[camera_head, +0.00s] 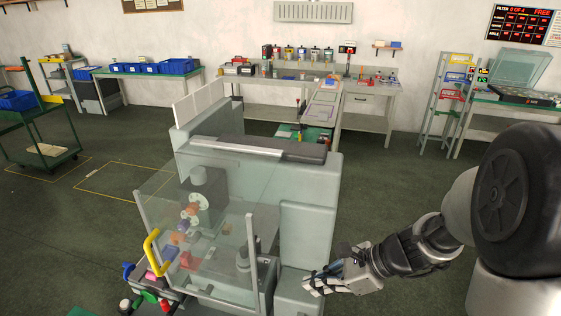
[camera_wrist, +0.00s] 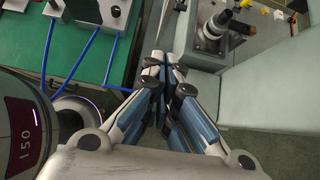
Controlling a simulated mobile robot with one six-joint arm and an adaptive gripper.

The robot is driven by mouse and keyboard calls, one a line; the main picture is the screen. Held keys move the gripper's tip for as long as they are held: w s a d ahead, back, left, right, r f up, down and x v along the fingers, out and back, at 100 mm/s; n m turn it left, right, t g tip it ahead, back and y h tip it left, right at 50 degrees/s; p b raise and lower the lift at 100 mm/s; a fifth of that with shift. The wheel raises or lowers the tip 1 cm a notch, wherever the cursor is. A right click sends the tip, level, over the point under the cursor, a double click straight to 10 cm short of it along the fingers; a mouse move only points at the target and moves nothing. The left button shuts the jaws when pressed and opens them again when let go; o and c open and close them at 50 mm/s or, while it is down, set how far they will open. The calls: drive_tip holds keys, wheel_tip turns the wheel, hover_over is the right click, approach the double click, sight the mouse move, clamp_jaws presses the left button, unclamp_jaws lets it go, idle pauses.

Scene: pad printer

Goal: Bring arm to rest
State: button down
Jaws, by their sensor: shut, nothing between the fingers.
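My gripper (camera_head: 322,284) is in the head view at the lower middle, just right of the pad printer's grey housing. Its fingers point left toward the housing; I cannot tell whether they touch it. In the wrist view my gripper (camera_wrist: 160,62) has its fingertips together with nothing between them. The pad printer (camera_head: 310,225) is a pale grey machine with a clear guard (camera_head: 165,215) and a yellow handle (camera_head: 152,252) at its front left. In the wrist view the printer's grey side (camera_wrist: 275,100) is right of the fingers.
In the wrist view a green surface (camera_wrist: 60,45) with grey boxes and blue hoses lies left of the fingers. In the head view a workbench (camera_head: 372,92) stands along the back wall, and a green cart (camera_head: 45,160) stands far left. Open floor (camera_head: 385,180) lies behind my arm.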

drive_tip(key=s+d+r+n+t+h+b, duration=0.1)
drive_tip(key=s+r+n+h, duration=0.3)
drive_tip(key=s+n, duration=0.4)
drive_tip(key=s+d+r+n+h+b, duration=0.2)
drive_tip(key=s+r+n+h+b, duration=0.1)
drive_tip(key=s+n, duration=0.6)
drive_tip(key=r+n+h, duration=0.1)
drive_tip(key=n, duration=0.3)
drive_tip(key=shift+s+d+t+h+b, duration=0.2)
drive_tip(key=shift+d+t+h+b, duration=0.1)
drive_tip(key=shift+d+t+b, duration=0.1)
drive_tip(key=shift+a+r, duration=0.1)
drive_tip(key=shift+a, duration=0.05)
